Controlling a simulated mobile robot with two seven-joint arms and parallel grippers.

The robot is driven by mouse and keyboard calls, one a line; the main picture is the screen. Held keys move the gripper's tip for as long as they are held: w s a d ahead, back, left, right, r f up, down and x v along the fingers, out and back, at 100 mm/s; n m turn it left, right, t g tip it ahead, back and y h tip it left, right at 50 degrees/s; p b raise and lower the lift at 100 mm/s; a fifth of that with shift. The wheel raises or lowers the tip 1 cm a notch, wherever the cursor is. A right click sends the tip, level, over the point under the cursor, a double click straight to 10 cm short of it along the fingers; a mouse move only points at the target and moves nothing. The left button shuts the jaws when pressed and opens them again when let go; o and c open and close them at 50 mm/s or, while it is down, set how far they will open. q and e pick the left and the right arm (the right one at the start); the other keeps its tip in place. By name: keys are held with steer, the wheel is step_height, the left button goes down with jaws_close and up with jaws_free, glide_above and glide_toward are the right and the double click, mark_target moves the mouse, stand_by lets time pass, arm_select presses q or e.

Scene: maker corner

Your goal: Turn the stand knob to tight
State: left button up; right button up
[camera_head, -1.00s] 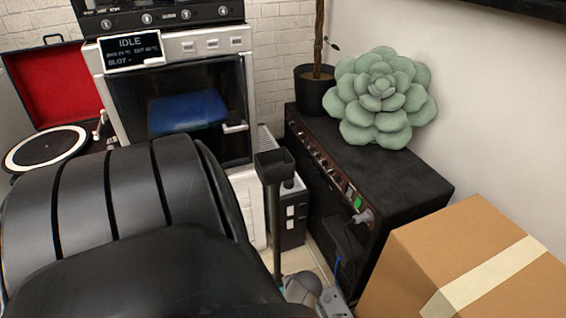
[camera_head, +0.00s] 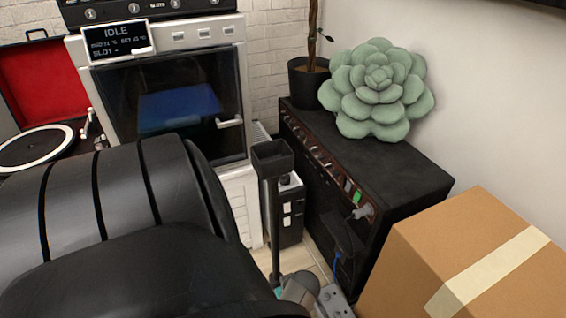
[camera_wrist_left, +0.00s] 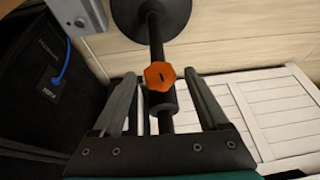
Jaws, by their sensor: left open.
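The orange knob (camera_wrist_left: 159,75) sits on a collar of a slim black pole (camera_wrist_left: 155,40) in the left wrist view. A dark slot mark shows on its face. The pole runs to a round black base (camera_wrist_left: 150,12). My left gripper (camera_wrist_left: 164,90) is open, its two grey fingers on either side of the knob and pole, with gaps showing on both sides. In the head view a black stand with a square cup top (camera_head: 272,158) rises before the oven; its knob is not visible there. My right gripper is in neither view.
A black amplifier (camera_head: 375,170) with a succulent (camera_head: 377,90) on top stands right of the stand. A cardboard box (camera_head: 420,260) is at lower right. A white oven (camera_head: 240,60) and a turntable (camera_head: 38,148) are behind. A blue cable (camera_wrist_left: 65,65) hangs near the amplifier.

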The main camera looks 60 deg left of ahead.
arm_select(q)
steer(key=shift+c, duration=0.4)
jaws_close()
